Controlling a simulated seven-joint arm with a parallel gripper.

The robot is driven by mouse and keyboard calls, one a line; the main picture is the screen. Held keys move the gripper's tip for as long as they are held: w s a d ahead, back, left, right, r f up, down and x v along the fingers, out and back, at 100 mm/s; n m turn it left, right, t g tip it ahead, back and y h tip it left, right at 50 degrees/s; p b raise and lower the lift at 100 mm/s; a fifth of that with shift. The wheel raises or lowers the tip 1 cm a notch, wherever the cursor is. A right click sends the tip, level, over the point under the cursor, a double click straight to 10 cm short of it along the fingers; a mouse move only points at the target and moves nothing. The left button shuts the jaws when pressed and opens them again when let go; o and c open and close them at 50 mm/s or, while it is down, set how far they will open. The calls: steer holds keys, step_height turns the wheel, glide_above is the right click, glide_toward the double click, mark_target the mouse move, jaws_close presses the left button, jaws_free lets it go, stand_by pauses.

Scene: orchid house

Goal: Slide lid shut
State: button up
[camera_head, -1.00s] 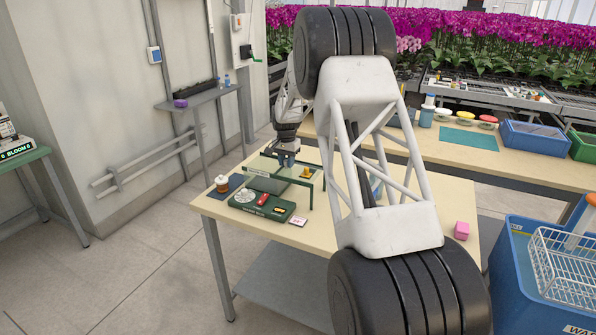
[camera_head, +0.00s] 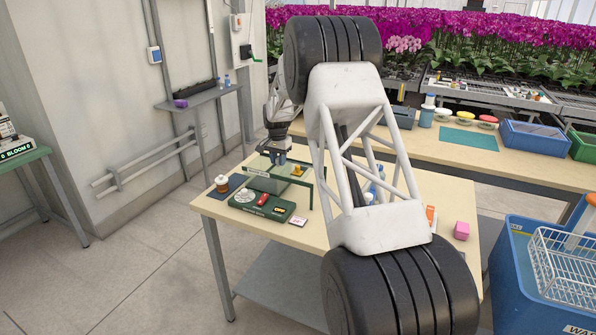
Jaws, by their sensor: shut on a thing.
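A green-framed case with clear panels (camera_head: 265,184) stands at the back left of the near table. Its clear lid with a green edge (camera_head: 302,181) lies across the top and reaches its right end. My gripper (camera_head: 279,160) points down at the top of the case, with its fingers shut on the lid. The exact grip point is too small to make out. A small yellow piece (camera_head: 298,170) shows just right of the fingers. I cannot tell whether it is on the lid or inside the case.
My arm hides the table's middle.

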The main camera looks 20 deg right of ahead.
steer(key=w+a, duration=0.7)
steer(key=o, duration=0.7)
steer(key=shift+w+a, duration=0.1)
steer(key=shift+c, duration=0.2)
stand_by(0.8)
steer(key=shift+r, duration=0.1)
step_height(320, 180, up, 7)
stand_by(1.2)
stand_by(0.5)
